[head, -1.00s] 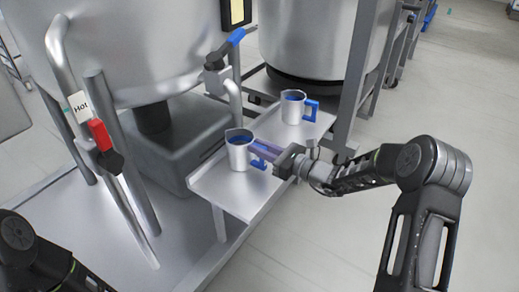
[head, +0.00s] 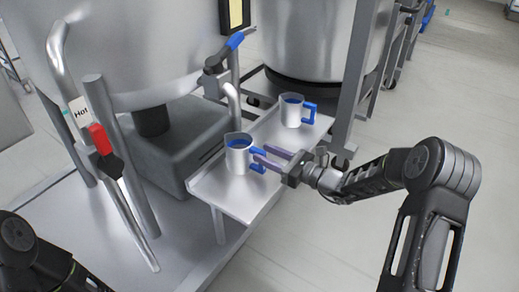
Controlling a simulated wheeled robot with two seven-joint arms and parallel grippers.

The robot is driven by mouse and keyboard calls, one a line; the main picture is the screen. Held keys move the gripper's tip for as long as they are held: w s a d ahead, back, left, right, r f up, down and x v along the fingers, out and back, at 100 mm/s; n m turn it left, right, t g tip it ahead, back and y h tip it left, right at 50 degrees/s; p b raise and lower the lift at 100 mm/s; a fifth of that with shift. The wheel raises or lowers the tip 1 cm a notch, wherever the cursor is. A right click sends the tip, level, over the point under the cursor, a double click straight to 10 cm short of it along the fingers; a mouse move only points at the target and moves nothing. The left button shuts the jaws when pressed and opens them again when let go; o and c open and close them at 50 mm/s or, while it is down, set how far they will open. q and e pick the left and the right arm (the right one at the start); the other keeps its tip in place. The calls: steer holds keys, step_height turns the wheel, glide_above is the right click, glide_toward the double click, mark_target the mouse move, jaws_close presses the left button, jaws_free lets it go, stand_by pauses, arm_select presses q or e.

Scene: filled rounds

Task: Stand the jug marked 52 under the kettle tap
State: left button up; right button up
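A metal jug with a blue handle and blue contents (head: 238,157) stands upright on the metal shelf (head: 225,190), right below the spout of the kettle tap (head: 231,90) with the blue lever. A second similar jug (head: 290,110) stands farther back on the shelf, its handle to the right. No number is readable on either jug. My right gripper (head: 262,155) is open, its two fingers apart and pointing at the near jug's handle side. Whether the fingertips still flank the handle is hard to tell. Only part of my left arm shows; its gripper is out of view.
A large steel kettle (head: 130,45) stands behind the shelf, with a second vessel (head: 310,40) to its right. A "Hot" pipe with a red-handled valve (head: 100,138) is at the left. The floor right of the shelf is clear.

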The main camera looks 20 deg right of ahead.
steer(key=p+v, duration=0.2)
steer(key=v, duration=0.7)
stand_by(0.7)
